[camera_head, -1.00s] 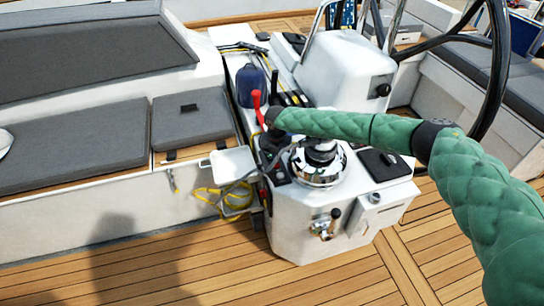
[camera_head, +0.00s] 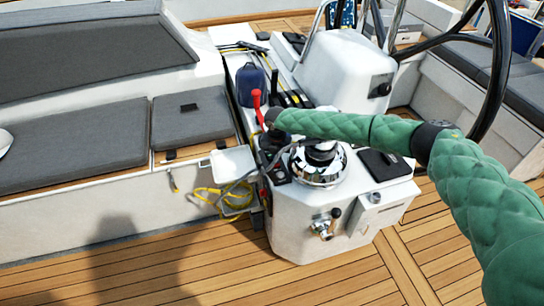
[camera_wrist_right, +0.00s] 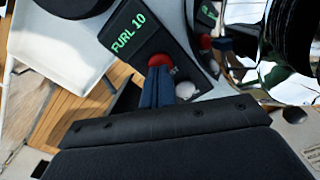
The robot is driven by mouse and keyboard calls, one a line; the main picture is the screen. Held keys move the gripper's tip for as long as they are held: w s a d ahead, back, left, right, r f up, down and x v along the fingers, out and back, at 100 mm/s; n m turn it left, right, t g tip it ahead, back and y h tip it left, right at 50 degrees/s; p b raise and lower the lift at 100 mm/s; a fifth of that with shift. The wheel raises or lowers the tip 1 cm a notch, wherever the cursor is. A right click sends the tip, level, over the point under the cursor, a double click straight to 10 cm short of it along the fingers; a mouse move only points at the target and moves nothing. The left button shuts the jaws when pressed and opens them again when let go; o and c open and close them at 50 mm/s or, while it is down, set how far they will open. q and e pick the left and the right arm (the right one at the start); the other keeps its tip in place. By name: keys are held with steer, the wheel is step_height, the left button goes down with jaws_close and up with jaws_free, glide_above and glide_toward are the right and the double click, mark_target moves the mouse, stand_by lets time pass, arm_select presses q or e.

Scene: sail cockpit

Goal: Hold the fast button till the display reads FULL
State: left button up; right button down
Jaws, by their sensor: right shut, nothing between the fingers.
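In the right wrist view a small black panel (camera_wrist_right: 148,35) carries a green display (camera_wrist_right: 128,34) that reads FURL 10. A red button (camera_wrist_right: 160,60) sits below the text, and a pale round button (camera_wrist_right: 186,90) is beside it. My right gripper (camera_wrist_right: 160,70) is shut and empty, its blue fingertips at the red button; they appear to touch it, but I cannot tell whether it is pressed. In the head view the panel (camera_head: 280,172) is small beside the winch, and my right wrist hangs above it. My left gripper is not in view.
A chrome winch (camera_head: 318,165) stands right beside the panel and mirrors the fingers. A pale square plate (camera_head: 232,161) is at the left, and a dark steering wheel (camera_head: 497,70) is at the right.

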steer(key=shift+f+b, duration=0.3)
steer(key=shift+f, duration=0.25)
